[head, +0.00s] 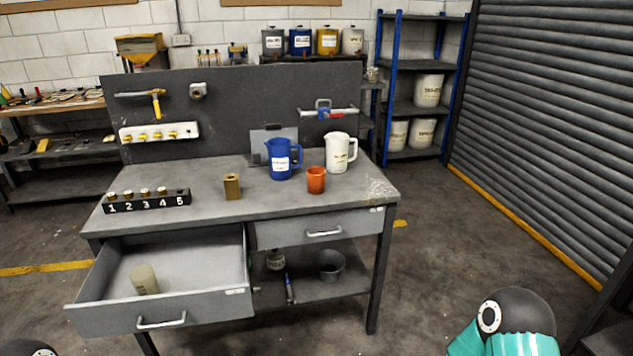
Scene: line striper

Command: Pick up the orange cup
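The orange cup (316,180) stands upright on the workbench top (220,208), toward its right side. A blue jug (282,160) stands just left of it and a white jug (341,152) stands behind it to the right. Nothing hides the front of the cup. Neither gripper is in view. A teal and black part of my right arm shows at the bottom right, well away from the bench, and a small dark part shows at the bottom left corner.
The left drawer (160,312) is pulled open and holds a beige cylinder (144,279). The right drawer (322,229) is shut. A brass block (232,187) and a numbered black rack (146,202) stand on the bench. The floor to the right is clear.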

